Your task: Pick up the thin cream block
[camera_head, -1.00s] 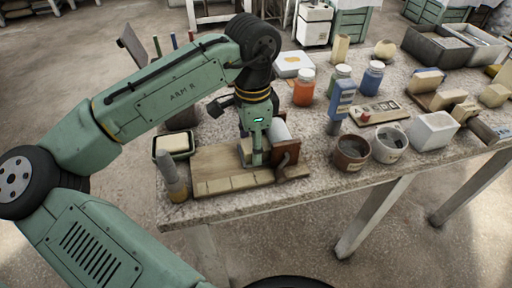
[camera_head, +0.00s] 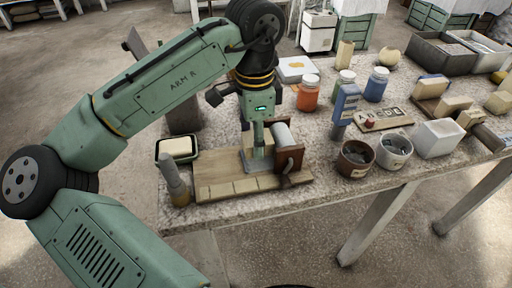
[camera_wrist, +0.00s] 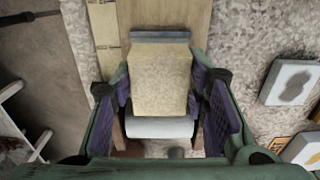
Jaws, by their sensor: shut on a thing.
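The thin cream block (camera_wrist: 160,78) shows between the purple finger pads of my gripper (camera_wrist: 163,100) in the wrist view. The pads are shut on its two sides. In the head view my gripper (camera_head: 259,152) points down over the wooden board (camera_head: 222,170), near the board's right end. There the fingers hide most of the block, and I cannot tell how far it is from the board.
A white cylinder (camera_head: 282,134) and a brown wooden piece (camera_head: 291,160) stand close right of my gripper. A green tray with a cream slab (camera_head: 177,146) and a grey cone-topped bottle (camera_head: 175,181) are left. Jars and pots crowd the right.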

